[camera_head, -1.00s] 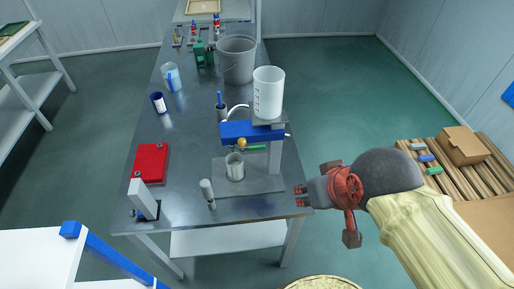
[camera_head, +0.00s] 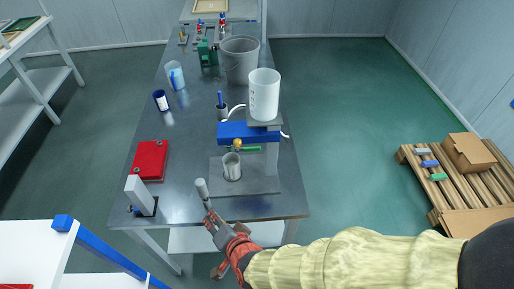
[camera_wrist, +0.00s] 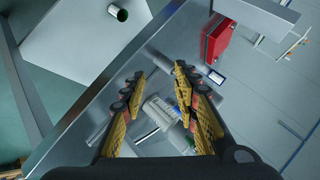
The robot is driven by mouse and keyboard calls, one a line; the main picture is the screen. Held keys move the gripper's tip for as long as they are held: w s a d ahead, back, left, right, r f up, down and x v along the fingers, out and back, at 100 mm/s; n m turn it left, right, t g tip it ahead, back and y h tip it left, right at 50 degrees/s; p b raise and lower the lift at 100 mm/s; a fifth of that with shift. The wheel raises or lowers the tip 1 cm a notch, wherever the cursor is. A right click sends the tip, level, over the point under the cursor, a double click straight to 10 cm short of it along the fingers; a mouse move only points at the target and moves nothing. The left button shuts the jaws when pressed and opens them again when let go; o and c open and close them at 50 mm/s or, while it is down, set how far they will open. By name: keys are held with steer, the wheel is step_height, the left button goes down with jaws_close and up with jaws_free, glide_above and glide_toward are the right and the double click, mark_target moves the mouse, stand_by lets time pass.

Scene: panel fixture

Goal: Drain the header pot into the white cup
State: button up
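A white, see-through pot with scale marks, seemingly the header pot (camera_head: 264,95), stands on top of a stand with a blue block (camera_head: 248,132). A brass-coloured knob (camera_head: 237,144) shows at the block's front. Below it a pale grey cup (camera_head: 232,167) stands upright on the grey base plate; I cannot tell its contents. My gripper (camera_head: 209,215) is at the table's front edge, just below a grey cylinder on a thin stem (camera_head: 202,188). In the wrist view my gripper (camera_wrist: 160,80) has its fingers apart. A whitish object (camera_wrist: 160,112) shows between them; contact cannot be told.
A red box (camera_head: 150,160) and a white upright block (camera_head: 139,195) stand on the left of the table. A grey bucket (camera_head: 240,60), a clear beaker (camera_head: 175,75) and a blue-and-white cup (camera_head: 161,101) stand farther back. The floor to the right is clear up to a pallet (camera_head: 455,185).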

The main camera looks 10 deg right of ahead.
steer(key=w+d+r+m+t+h, duration=0.3)
steer(key=w+d+r+m+t, duration=0.25)
steer(key=d+m, duration=0.2)
steer(key=m+t+h, duration=0.2)
steer(key=m+t, duration=0.2)
glide_toward(253, 150)
steer(key=w, duration=0.3)
steer(key=shift+g, duration=0.25)
steer(key=shift+w+d+r+b, duration=0.1)
steer(key=shift+w+b, duration=0.3)
steer(key=shift+w, duration=1.45)
steer(key=shift+w+r+b, duration=0.1)
steer(key=shift+w+b, duration=0.3)
steer(key=shift+w, duration=1.5)
steer(key=c, duration=0.3)
steer(key=c, duration=0.4)
jaws_close()
